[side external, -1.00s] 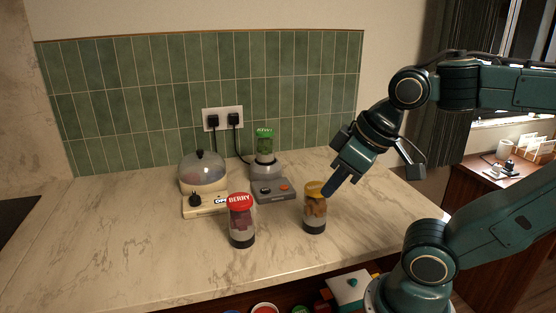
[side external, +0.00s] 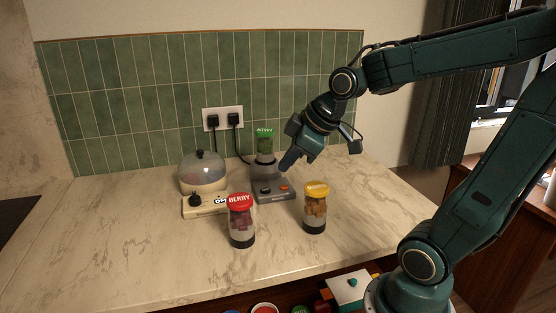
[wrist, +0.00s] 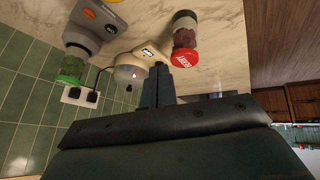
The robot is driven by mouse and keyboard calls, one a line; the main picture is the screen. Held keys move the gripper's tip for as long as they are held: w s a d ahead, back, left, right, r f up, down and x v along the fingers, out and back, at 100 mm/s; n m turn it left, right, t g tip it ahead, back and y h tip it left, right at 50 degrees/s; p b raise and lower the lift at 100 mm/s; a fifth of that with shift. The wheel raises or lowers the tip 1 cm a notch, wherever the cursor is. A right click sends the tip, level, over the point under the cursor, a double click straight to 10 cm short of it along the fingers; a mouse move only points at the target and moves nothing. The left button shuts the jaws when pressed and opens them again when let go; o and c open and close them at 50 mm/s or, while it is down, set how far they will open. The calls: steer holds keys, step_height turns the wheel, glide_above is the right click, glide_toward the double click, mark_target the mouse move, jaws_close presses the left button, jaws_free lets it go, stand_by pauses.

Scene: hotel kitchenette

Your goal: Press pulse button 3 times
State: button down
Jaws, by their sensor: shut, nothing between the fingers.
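A grey blender base (side external: 275,191) stands on the counter with a green-lidded KIWI cup (side external: 265,146) on it. On its front panel are a dark knob and an orange button (side external: 284,187). In the wrist view the base (wrist: 88,30) is at the upper left, with its orange button (wrist: 90,13) showing. My gripper (side external: 285,167) is shut and empty, fingers pointing down just above and behind the orange button in the side view. I cannot tell any contact. In the wrist view the closed fingers (wrist: 158,85) point upward in the picture.
A red-lidded BERRY cup (side external: 241,222) and a yellow-lidded cup (side external: 315,209) stand in front of the base. A cream appliance with a clear dome (side external: 203,171) stands to its left. A wall socket (side external: 223,118) is behind. Counter at the left is clear.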

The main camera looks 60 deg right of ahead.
steer(key=w+d+f+n+t, duration=0.1)
steer(key=w+d+f+n, duration=0.1)
steer(key=w+d, duration=0.5)
steer(key=n+t, duration=0.2)
glide_above(288, 188)
step_height(288, 188, down, 4)
steer(key=r, duration=0.1)
steer(key=shift+d+f, duration=0.1)
steer(key=shift+f, duration=0.15)
steer(key=shift+f, duration=0.15)
steer(key=shift+f, duration=4.25)
steer(key=shift+f, duration=0.8)
steer(key=shift+r, duration=0.8)
steer(key=shift+r, duration=0.1)
